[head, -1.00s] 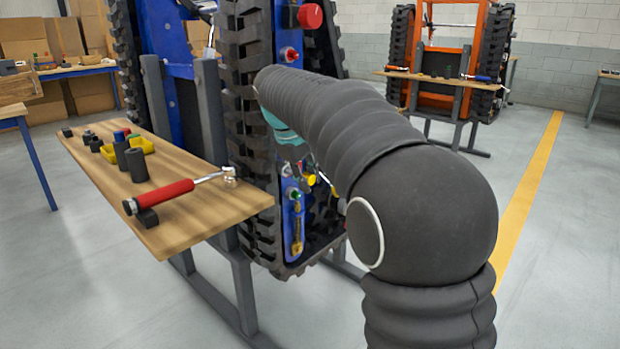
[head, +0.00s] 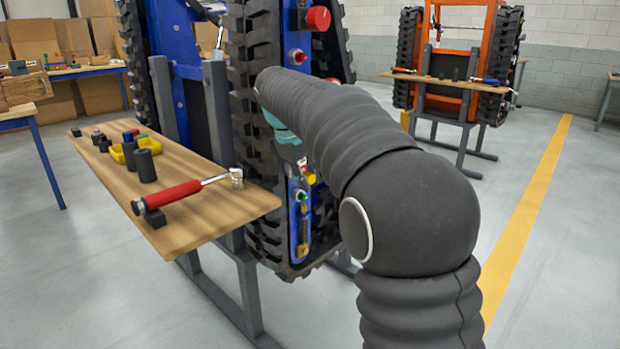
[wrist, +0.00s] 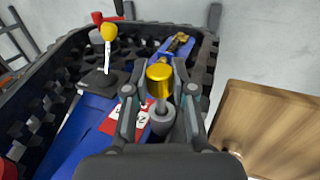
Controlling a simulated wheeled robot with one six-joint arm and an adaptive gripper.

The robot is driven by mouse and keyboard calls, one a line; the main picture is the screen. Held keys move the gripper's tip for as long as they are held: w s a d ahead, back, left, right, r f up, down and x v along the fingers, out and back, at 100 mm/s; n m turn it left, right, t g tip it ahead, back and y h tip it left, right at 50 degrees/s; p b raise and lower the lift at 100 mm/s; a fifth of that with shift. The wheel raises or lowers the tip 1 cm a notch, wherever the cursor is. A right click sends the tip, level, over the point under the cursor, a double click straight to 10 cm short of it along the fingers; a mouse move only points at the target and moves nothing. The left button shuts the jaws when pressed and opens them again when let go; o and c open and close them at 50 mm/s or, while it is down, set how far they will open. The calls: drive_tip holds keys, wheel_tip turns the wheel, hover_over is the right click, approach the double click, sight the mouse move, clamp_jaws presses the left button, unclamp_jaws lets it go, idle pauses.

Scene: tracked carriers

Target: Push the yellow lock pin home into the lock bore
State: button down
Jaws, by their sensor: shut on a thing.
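In the wrist view my gripper (wrist: 158,90) is shut on the yellow lock pin (wrist: 159,72), with one finger on each side of it. The pin has a broad yellow head and a thin shaft. The shaft points toward a round grey collar (wrist: 162,118) between the fingers; I cannot tell whether this is the lock bore or how deep the pin sits. A blue plate (wrist: 85,125) with a red and white label lies beside it. In the head view my arm hides most of the gripper, close to the blue side panel (head: 299,212) of the tracked carrier.
A lever with a yellow knob (wrist: 108,32) stands left of the pin, and a brass latch (wrist: 180,42) lies beyond it. Black track (head: 255,150) borders the panel. A wooden shelf (head: 200,225) with a red-handled wrench (head: 170,197) juts out left of my arm.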

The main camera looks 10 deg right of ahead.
drive_tip(key=shift+w+a, duration=0.5)
drive_tip(key=shift+w, duration=0.15)
drive_tip(key=c, duration=0.9)
unclamp_jaws()
drive_tip(key=shift+r, duration=0.1)
drive_tip(key=v, duration=1.2)
drive_tip(key=shift+d, duration=0.1)
